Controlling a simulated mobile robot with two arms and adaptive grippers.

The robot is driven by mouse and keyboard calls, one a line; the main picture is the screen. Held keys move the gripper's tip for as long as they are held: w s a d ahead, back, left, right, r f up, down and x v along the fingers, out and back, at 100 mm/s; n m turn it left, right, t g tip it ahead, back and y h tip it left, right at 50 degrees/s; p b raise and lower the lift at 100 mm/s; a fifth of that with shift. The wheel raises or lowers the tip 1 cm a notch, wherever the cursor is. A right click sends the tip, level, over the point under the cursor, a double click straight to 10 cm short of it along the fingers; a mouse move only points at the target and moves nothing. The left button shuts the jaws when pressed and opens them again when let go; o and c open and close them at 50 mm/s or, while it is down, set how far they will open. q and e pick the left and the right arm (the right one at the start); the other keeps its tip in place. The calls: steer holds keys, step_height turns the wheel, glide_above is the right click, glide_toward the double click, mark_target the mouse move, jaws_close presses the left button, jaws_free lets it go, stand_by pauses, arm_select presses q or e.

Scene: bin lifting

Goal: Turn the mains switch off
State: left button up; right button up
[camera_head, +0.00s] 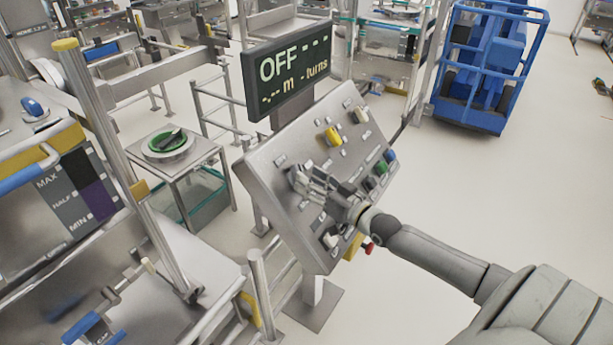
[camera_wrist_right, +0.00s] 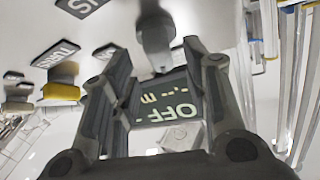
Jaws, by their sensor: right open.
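A grey control panel (camera_head: 283,155) with several knobs and buttons stands tilted on a post. The display (camera_head: 287,69) above it reads OFF with dashes, and shows upside down in the right wrist view (camera_wrist_right: 168,104). My right gripper (camera_head: 300,180) is at the panel's left-middle part, fingers towards the panel face. In the right wrist view my right gripper (camera_wrist_right: 157,60) is open, with a grey knob (camera_wrist_right: 156,35) between or just beyond its fingertips. I cannot tell whether they touch it. Its label is hidden, so I cannot tell if it is the mains switch. My left gripper is out of view.
A yellow knob (camera_head: 333,136), a green button (camera_head: 381,167) and a blue button (camera_head: 390,155) are on the panel. A red knob (camera_head: 368,247) sticks out at its lower edge. A blue cage cart (camera_head: 487,65) stands behind.

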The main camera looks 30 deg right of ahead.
steer(key=shift+w+a, duration=0.2)
steer(key=shift+w, duration=0.8)
jaws_close()
steer(key=shift+f+n+b, duration=0.15)
steer(key=shift+n+b, duration=0.15)
steer(key=shift+b, duration=0.15)
steer(key=n+y+b, duration=0.3)
steer(key=b, duration=0.3)
steer(key=shift+d+n+g, duration=0.15)
steer(key=shift+n+g, duration=0.15)
steer(key=shift+n, duration=0.1)
steer(key=shift+n+y+b, duration=0.5)
steer(key=shift+n+b, duration=0.1)
steer(key=shift+b, duration=0.3)
steer(key=shift+r, duration=0.2)
